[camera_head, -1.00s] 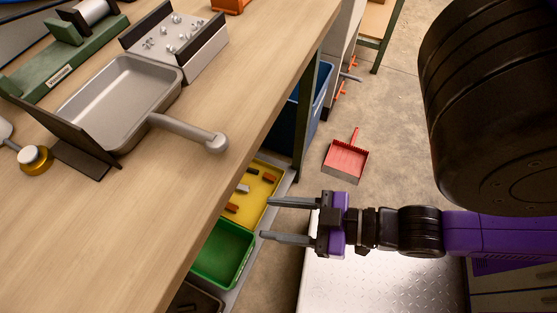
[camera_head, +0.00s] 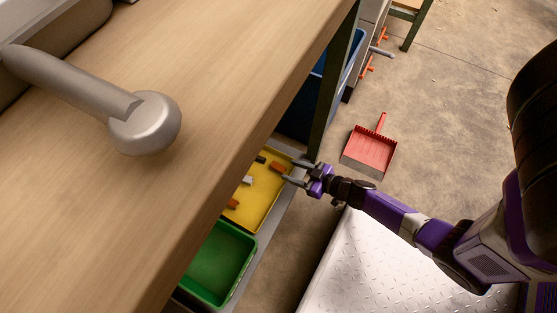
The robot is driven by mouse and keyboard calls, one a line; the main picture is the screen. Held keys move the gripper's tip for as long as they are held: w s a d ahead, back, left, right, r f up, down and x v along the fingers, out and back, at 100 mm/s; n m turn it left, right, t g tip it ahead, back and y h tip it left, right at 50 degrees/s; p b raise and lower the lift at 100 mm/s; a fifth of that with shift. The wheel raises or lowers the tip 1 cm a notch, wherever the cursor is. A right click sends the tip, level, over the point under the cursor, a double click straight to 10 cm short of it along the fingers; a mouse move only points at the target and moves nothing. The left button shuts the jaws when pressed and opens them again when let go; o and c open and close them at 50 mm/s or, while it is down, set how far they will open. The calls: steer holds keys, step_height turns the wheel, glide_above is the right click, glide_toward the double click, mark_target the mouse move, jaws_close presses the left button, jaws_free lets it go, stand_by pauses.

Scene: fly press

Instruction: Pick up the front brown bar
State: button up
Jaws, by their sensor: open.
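Two brown bars lie in the yellow tray (camera_head: 256,215) below the workbench. One brown bar (camera_head: 233,203) is at the tray's left side, close to the bench edge. The other brown bar (camera_head: 278,167) is at the far right of the tray. My gripper (camera_head: 293,171) is open, with its two fingers pointing left at the tray's right rim. The fingertips appear just right of the far brown bar; their height over it is hard to tell. Nothing is between the fingers.
A grey bar (camera_head: 247,180) and a dark bar (camera_head: 260,159) share the tray. A green bin (camera_head: 217,262) stands nearer. The workbench (camera_head: 215,110) overhangs on the left, with its leg (camera_head: 330,95) behind the tray. A red dustpan (camera_head: 370,150) lies on the floor.

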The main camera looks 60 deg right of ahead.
mark_target(276, 165)
steer(key=b+x, duration=0.1)
steer(key=x, duration=0.1)
steer(key=shift+w+f, duration=0.25)
steer(key=shift+w, duration=0.05)
steer(key=x, duration=0.1)
steer(key=b+x, duration=0.1)
steer(key=x, duration=0.1)
steer(key=b+x, duration=0.1)
steer(key=x, duration=0.1)
steer(key=shift+w+r, duration=0.1)
steer(key=shift+r, duration=0.15)
jaws_close()
